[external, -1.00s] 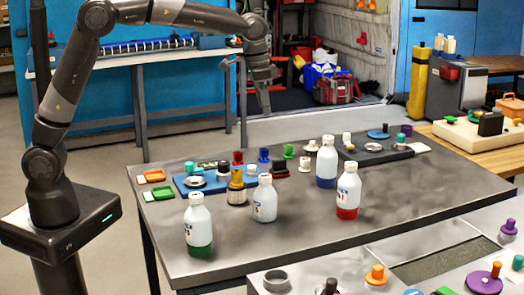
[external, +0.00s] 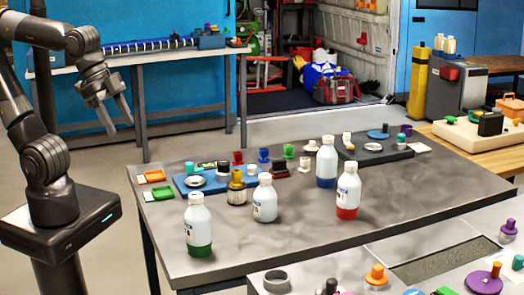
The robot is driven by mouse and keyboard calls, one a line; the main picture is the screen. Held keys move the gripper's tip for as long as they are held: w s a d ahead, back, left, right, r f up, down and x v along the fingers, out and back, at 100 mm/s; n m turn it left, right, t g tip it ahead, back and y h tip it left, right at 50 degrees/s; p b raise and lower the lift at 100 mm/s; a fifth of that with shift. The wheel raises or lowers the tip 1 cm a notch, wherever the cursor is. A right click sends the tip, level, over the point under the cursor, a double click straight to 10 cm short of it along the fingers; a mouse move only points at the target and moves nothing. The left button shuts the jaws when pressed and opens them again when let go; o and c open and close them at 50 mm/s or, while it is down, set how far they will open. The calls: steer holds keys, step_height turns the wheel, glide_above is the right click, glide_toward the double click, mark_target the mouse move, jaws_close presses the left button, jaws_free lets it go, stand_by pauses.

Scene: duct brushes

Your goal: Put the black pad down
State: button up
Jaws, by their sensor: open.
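My gripper (external: 121,127) is open and empty. It hangs in the air at the left, clear of the grey table (external: 300,238) and well away from the things on it. A small open pad with a black face and some red (external: 280,168) lies on the table, right of the blue board (external: 200,185); it looks like the black pad, but it is small in this view. An orange pad (external: 155,177) and a green pad (external: 162,193) lie at the table's left edge.
Bottles with green (external: 198,225), white (external: 265,199), blue (external: 326,162) and red (external: 348,191) contents stand on the table. A dark board (external: 375,149) with small items lies at the back right. The table's front middle is bare.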

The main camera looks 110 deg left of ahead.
steer(key=shift+m, duration=0.3)
steer(key=s, duration=0.1)
steer(key=s+d+f, duration=0.1)
steer(key=s+f, duration=0.1)
steer(key=shift+s+d+f, duration=0.15)
steer(key=shift+d, duration=0.25)
stand_by(0.7)
